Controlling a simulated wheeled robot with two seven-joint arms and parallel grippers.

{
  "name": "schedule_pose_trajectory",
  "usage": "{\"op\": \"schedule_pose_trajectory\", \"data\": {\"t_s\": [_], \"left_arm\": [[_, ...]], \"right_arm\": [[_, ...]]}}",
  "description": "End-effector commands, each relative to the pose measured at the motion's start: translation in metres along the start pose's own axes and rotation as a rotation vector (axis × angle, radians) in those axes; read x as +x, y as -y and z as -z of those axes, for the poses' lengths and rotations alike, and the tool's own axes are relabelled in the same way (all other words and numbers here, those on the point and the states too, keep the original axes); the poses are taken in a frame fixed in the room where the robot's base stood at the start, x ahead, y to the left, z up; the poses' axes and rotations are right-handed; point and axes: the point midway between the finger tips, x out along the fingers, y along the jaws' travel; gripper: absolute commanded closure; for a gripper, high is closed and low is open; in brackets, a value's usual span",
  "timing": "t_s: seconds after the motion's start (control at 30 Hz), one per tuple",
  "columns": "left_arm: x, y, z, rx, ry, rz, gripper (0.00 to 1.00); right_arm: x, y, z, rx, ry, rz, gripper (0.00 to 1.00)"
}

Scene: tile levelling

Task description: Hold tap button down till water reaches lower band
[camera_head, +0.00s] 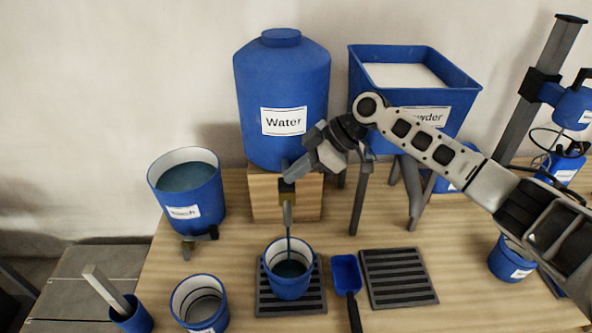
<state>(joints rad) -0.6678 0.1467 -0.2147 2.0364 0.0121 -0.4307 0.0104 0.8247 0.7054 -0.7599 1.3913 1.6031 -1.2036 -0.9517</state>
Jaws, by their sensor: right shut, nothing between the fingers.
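The blue water tank (270,90), labelled Water, stands on a wooden block (267,200). Its tap (287,212) hangs over a blue bucket (288,284) on a slotted grate. A thin dark stream (288,242) runs from the tap into the bucket. Dark water covers the bucket's bottom; the bands inside are too small to read clearly. My right gripper (290,177) is shut and empty, its tip at the top of the tap. The gripper hides the tap button, so contact cannot be seen for certain. My left gripper is not in view.
A wash bucket (187,190) stands left, an empty-looking blue bucket (200,304) at front left. A blue scoop (347,275) lies between the grates. A powder bin (366,70) stands behind my right arm. The right grate (398,278) is bare.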

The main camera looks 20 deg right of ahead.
Motion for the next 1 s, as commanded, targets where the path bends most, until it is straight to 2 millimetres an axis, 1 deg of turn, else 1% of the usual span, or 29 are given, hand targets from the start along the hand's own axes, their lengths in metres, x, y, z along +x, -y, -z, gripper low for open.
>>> {"op": "schedule_pose_trajectory", "data": {"t_s": [0.03,0.63,1.0], "left_arm": [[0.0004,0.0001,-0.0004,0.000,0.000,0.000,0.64],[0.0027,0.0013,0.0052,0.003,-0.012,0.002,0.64],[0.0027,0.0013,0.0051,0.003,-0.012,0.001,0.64]], "right_arm": [[0.0048,0.0033,-0.0079,0.007,0.017,0.012,1.00],[0.0048,0.0033,-0.0079,0.007,0.017,0.012,1.00],[0.0048,0.0033,-0.0079,0.007,0.017,0.012,1.00]]}}
